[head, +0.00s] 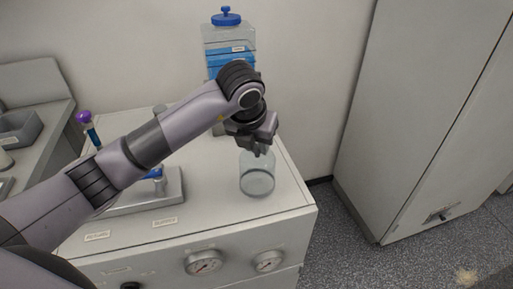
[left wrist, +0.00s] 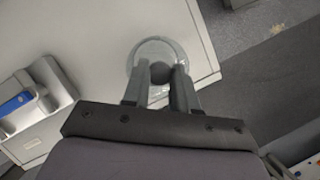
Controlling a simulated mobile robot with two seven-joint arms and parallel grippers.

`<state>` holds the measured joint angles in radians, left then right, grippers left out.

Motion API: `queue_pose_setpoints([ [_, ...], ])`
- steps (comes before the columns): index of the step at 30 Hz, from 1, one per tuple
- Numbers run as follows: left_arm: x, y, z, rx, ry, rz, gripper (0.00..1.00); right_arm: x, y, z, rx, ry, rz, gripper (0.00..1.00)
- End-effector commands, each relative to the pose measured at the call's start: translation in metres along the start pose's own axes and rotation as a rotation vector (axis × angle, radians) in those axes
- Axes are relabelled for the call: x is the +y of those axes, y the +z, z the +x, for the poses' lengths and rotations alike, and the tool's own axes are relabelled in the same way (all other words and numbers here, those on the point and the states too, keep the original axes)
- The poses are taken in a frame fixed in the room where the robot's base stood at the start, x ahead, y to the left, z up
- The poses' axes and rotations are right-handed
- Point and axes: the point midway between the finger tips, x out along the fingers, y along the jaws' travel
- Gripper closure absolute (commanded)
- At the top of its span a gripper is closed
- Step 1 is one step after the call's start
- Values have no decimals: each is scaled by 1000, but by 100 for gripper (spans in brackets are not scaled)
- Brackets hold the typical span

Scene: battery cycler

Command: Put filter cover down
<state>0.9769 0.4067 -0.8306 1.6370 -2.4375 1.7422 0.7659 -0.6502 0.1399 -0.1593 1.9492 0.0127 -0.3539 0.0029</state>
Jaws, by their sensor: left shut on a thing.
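The filter cover (head: 257,178) is a clear, jar-like cylinder at the right part of the white cabinet's top. My left gripper (head: 260,150) is above it, pointing down, and shut on its top. In the left wrist view my left gripper (left wrist: 161,82) has a dark round knob between its fingers. The clear round rim of the cover (left wrist: 150,46) shows around and beyond the knob. The cover looks upright. I cannot tell whether its bottom touches the cabinet top. My right gripper is not in view.
The white cabinet (head: 215,205) has gauges on its front. A metal base with a blue part (head: 150,192) stands left of the cover. A clear and blue container (head: 228,42) stands at the back, and a purple-topped item (head: 86,120) at the left. A tall grey cabinet (head: 410,120) stands right.

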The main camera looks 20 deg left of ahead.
Motion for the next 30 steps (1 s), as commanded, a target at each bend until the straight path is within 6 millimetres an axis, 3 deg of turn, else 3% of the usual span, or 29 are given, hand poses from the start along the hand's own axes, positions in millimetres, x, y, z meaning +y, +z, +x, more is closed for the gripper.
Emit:
queue_pose_setpoints([
  [4, 0, -8, 17, 1, 0, 0, 100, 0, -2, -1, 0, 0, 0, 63],
  [14, 0, -9, 21, -1, 0, 0, 100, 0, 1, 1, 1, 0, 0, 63],
  [15, 0, -8, 20, -1, 0, 0, 63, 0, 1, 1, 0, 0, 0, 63],
  [17, 0, -8, 20, 0, 0, 0, 47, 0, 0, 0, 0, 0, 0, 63],
  [26, 0, -8, 19, 0, 0, 0, 47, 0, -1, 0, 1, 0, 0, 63],
  [30, 0, -6, 9, -3, -1, 0, 47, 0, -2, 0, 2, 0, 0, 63],
])
